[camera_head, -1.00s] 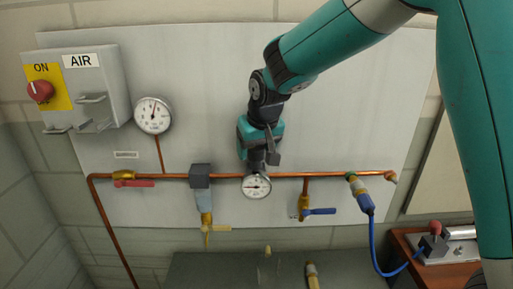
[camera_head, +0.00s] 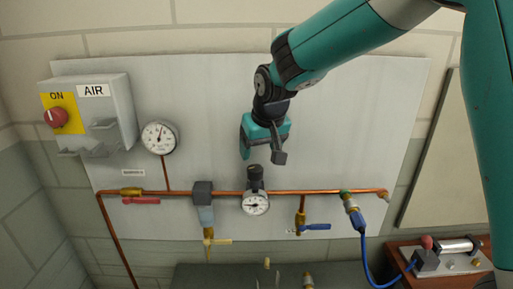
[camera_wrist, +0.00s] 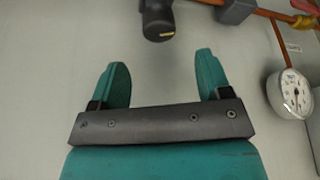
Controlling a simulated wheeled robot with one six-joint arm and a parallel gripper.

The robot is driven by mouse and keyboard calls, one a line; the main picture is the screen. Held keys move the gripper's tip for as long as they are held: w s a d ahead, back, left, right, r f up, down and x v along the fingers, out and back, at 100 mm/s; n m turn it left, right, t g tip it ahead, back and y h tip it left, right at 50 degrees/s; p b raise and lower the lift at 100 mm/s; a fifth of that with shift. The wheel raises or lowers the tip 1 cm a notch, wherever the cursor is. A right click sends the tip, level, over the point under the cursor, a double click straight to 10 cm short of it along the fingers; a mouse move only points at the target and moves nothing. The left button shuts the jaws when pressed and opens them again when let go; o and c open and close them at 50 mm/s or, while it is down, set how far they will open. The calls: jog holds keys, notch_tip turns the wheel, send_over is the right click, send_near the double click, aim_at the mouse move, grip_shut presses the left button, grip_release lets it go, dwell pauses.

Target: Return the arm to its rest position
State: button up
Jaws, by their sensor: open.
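My arm (camera_head: 335,45) reaches in from the upper right in the head view. My gripper (camera_head: 262,152) hangs in front of the grey panel (camera_head: 330,130), above the black regulator knob (camera_head: 255,178) on the copper pipe. In the wrist view my gripper (camera_wrist: 163,72) has its two teal fingers spread apart with nothing between them. The black knob (camera_wrist: 157,20) shows beyond the fingertips, apart from them.
A grey AIR switch box (camera_head: 92,115) with a red knob is at the left, beside a gauge (camera_head: 159,138). A lower gauge (camera_head: 255,203), red valve handle (camera_head: 141,201), yellow handle (camera_head: 218,242) and blue handle (camera_head: 315,227) line the pipe (camera_head: 325,192). A blue hose (camera_head: 366,260) hangs right.

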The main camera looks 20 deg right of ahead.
jog(key=s+a+f+n+g+y+b, duration=0.1)
jog(key=s+f+n+b, duration=0.1)
jog(key=s, duration=0.8)
jog(key=s+a+f+n+g+y+b, duration=0.1)
jog(key=s+f+b, duration=0.3)
jog(key=s, duration=0.6)
jog(key=s+a+f+n+g+y+b, duration=0.1)
jog(key=s+a+f+n+g+b, duration=0.1)
jog(key=s, duration=0.8)
notch_tip(320, 180, down, 2)
jog(key=n+b, duration=0.1)
jog(key=b, duration=0.2)
jog(key=shift+a+g+y, duration=0.3)
jog(key=shift+a+y, duration=0.05)
jog(key=shift+y, duration=0.05)
dwell(1.3)
